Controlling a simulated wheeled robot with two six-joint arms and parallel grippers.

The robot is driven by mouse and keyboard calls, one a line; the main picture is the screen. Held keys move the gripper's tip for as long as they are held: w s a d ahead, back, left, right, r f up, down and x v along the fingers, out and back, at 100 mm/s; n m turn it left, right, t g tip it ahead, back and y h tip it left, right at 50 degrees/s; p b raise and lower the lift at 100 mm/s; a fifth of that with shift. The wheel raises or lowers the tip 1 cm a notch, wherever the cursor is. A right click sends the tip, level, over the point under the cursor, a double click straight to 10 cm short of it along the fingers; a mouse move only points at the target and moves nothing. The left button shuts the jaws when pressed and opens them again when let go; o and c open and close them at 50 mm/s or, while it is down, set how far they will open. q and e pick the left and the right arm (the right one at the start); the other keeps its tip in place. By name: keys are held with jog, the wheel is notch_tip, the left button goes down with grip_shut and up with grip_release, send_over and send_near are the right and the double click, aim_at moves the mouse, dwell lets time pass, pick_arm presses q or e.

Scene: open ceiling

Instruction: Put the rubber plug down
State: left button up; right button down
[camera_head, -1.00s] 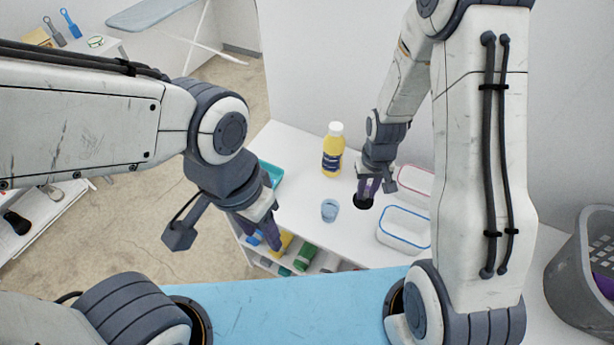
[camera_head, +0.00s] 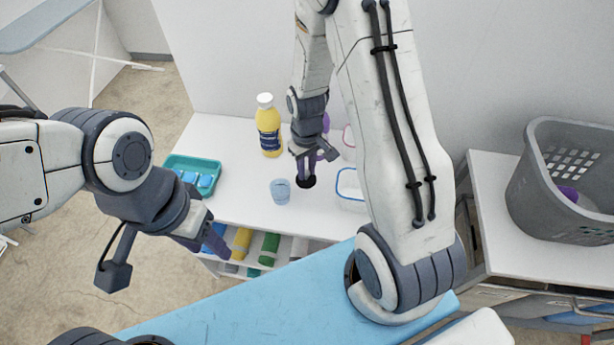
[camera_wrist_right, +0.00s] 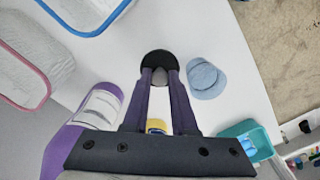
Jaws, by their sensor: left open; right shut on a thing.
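The rubber plug (camera_head: 306,181) is a black disc with a grey stem, low over or on the white table beside the blue cup; I cannot tell if it touches the surface. My right gripper (camera_head: 312,160) is shut on it from above. In the right wrist view, the plug (camera_wrist_right: 157,56) sits between the fingertips of the right gripper (camera_wrist_right: 159,76), its disc beyond them. My left gripper (camera_head: 208,240) is open and empty, low at the left, by the front edge of the white table.
The blue cup (camera_head: 280,191) stands just left of the plug. A yellow bottle (camera_head: 269,130) and a teal tray (camera_head: 192,165) are farther left. A blue-rimmed container (camera_head: 349,186) is close on the right. A grey basket (camera_head: 560,190) stands far right. White tabletop (camera_head: 235,190) is free left of the cup.

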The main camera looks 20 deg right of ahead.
aim_at(307, 173)
jog(key=shift+f, duration=2.05)
jog(key=shift+f, duration=0.15)
jog(key=c, duration=0.7)
grip_release()
